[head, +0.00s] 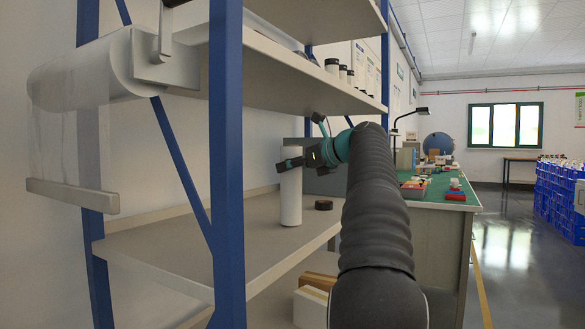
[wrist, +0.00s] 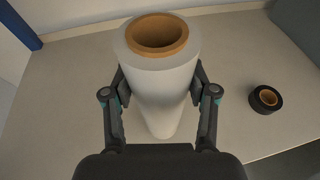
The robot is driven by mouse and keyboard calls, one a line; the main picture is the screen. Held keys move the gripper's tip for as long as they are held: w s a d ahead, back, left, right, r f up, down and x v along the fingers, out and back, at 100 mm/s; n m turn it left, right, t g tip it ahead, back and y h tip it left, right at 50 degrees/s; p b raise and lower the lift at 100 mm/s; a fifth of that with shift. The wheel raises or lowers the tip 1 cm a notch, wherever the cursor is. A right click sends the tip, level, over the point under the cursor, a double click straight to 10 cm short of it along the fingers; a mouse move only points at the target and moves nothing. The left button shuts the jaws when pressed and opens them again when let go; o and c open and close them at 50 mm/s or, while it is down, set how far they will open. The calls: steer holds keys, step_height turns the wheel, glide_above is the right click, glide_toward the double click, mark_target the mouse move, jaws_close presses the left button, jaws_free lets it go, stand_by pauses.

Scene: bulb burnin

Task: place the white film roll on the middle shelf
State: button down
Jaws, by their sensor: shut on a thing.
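The white film roll (head: 291,195) stands upright at the middle shelf (head: 160,247) in the head view. In the wrist view the roll (wrist: 163,100) shows its brown core at the top. My gripper (head: 290,163) is shut around the upper part of the roll, and in the wrist view its fingers (wrist: 160,88) press on both sides of it. The roll's lower end appears to meet the shelf surface, but I cannot tell for sure whether it bears on it.
A black tape roll (head: 323,204) lies on the shelf to the right; it also shows in the wrist view (wrist: 266,99). A blue upright post (head: 226,170) stands at the front left. The upper shelf (head: 290,75) is overhead. Bare shelf lies left of the roll.

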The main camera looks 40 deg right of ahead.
steer(key=shift+f, duration=0.1)
steer(key=shift+c, duration=1.6)
jaws_free()
steer(key=p+v, duration=0.1)
steer(key=v, duration=1.1)
steer(key=shift+p, duration=0.35)
